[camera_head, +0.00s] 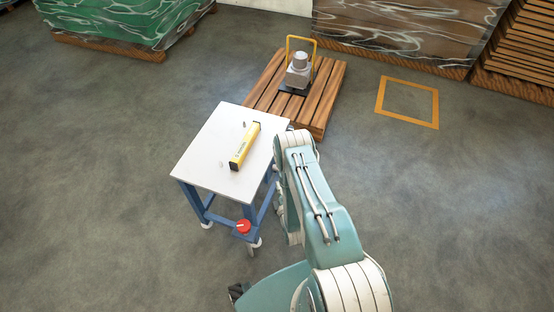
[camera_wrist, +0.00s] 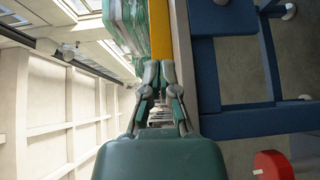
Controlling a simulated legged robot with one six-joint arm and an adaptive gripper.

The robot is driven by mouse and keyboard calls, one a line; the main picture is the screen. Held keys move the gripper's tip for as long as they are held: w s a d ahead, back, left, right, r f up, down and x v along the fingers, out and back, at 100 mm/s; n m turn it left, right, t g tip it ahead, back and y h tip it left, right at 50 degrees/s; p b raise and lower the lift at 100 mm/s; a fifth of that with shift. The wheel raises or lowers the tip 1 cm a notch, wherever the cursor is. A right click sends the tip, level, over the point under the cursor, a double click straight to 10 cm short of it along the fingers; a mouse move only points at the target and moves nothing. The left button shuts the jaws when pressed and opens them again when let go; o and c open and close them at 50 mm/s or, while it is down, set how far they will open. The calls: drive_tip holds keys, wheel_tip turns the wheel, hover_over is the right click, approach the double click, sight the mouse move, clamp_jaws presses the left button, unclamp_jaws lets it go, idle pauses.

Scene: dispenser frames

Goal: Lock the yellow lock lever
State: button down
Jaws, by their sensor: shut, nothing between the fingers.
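A yellow bar (camera_head: 245,146) with dark ends and small print lies on the white tabletop (camera_head: 208,160) in the head view. I cannot tell whether it is the lock lever. My gripper is hidden behind my arm in the head view.
The table has a blue wheeled frame (camera_head: 196,205) with a red knob (camera_head: 243,227) low at its front. Behind it, a wooden pallet (camera_head: 262,98) bears a grey device (camera_head: 298,70) with a yellow hoop (camera_head: 314,50). Wrapped loads stand at the back. The floor at left is clear.

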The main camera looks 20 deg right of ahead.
drive_tip(key=w+d, duration=0.4)
drive_tip(key=w, duration=0.8)
drive_tip(key=shift+w+d+f, duration=0.15)
drive_tip(key=shift+d+f, duration=0.05)
drive_tip(key=shift+d, duration=0.05)
